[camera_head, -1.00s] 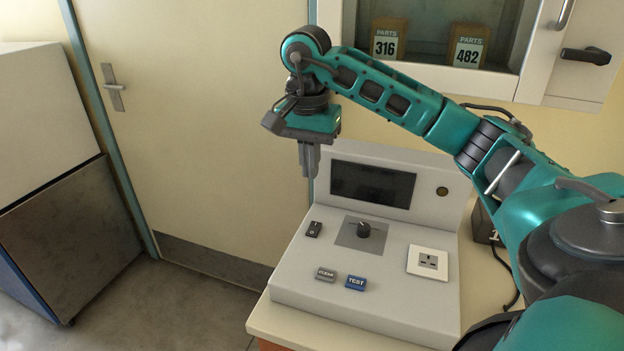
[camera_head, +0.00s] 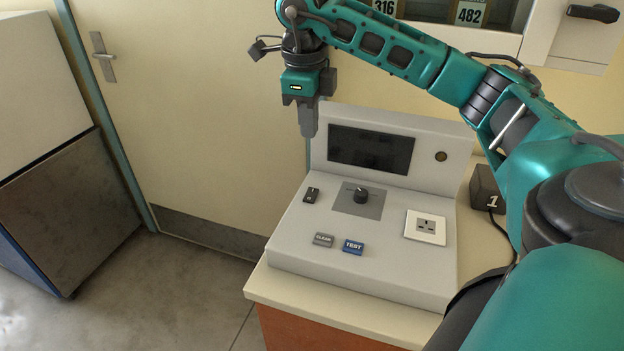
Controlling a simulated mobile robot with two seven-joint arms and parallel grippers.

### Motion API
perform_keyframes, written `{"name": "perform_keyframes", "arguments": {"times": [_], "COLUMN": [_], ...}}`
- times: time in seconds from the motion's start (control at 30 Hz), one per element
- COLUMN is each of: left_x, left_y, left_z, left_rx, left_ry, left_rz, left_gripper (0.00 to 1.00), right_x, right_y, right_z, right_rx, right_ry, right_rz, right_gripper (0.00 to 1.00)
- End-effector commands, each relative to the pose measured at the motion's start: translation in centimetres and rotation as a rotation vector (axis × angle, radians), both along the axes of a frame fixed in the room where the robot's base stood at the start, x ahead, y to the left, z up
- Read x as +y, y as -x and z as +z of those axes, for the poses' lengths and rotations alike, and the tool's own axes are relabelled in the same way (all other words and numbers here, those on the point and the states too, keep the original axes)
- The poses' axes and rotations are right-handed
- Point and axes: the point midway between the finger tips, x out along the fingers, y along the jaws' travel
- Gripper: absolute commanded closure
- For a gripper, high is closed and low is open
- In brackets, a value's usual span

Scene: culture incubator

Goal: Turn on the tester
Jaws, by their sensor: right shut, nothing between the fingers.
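The tester (camera_head: 293,256) is a light grey console on a cream bench. Its upright panel has a dark, blank screen (camera_head: 370,149) and a small round brownish lamp (camera_head: 441,156). On its sloped face are a small black rocker switch (camera_head: 311,195), a black knob (camera_head: 361,195), a grey CLEAR button (camera_head: 324,239), a blue TEST button (camera_head: 353,247) and a white socket plate (camera_head: 425,227). My right gripper (camera_head: 308,132) is shut and empty, pointing down at the upper left edge of the screen panel, above and behind the rocker switch. My left gripper is not in view.
A black block marked 1 (camera_head: 487,188) with a cable stands right of the tester. Behind are a door (camera_head: 190,110) and a cabinet with PARTS boxes (camera_head: 471,13). A white and grey unit (camera_head: 60,210) stands at the left. Floor shows between it and the bench.

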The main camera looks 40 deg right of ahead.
Motion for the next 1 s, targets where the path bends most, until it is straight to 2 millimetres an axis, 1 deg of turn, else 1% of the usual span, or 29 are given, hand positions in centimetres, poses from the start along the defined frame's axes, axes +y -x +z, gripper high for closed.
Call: {"name": "perform_keyframes", "arguments": {"times": [0.1, 0.4, 0.47, 0.57, 0.67, 1.0], "left_x": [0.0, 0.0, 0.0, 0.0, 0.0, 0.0], "left_y": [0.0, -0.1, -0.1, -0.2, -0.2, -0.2], "left_z": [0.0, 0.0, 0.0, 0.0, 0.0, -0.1], "left_rx": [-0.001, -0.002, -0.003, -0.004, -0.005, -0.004], "left_ry": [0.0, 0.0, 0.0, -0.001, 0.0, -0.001], "left_rz": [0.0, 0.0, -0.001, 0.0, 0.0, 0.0], "left_gripper": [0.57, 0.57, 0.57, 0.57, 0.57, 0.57], "right_x": [0.0, 0.0, -0.1, -0.1, -0.3, -1.1], "right_y": [0.0, 0.0, 0.0, 0.0, -0.1, -0.5], "right_z": [0.0, 0.0, -0.2, -1.0, -2.5, -9.6], "right_rx": [-0.005, -0.004, -0.004, -0.002, 0.0, 0.0], "right_ry": [-0.001, -0.001, -0.001, -0.001, 0.0, -0.001], "right_rz": [-0.034, -0.037, -0.037, -0.036, -0.036, -0.036], "right_gripper": [1.0, 1.0, 1.0, 1.0, 1.0, 1.0]}}
